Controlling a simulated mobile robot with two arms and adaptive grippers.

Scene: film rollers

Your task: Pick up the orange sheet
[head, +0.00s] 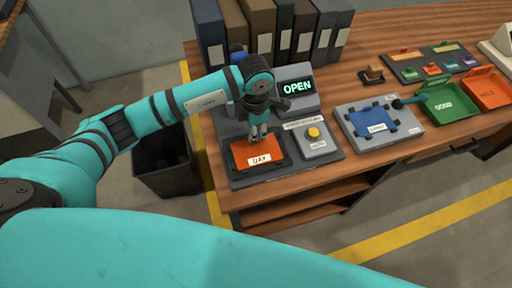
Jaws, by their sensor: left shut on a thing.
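The orange sheet (243,153) lies over the dark bed of the grey machine at the left of the table, in the head view. A white label (259,158) shows near its front edge. My left gripper (258,136) points down at the sheet's back part and is shut on it. The fingers cover part of the sheet's back edge. I cannot tell whether the sheet is lifted off the bed. My right gripper is not in view.
A lit "OPEN" display (297,87) stands behind the sheet, and a yellow button (314,132) is to its right. A blue sheet (373,121) lies on a grey plate. Green (446,114) and orange (490,92) trays stand at right. Binders (262,32) line the back. A dark bin (163,182) stands left.

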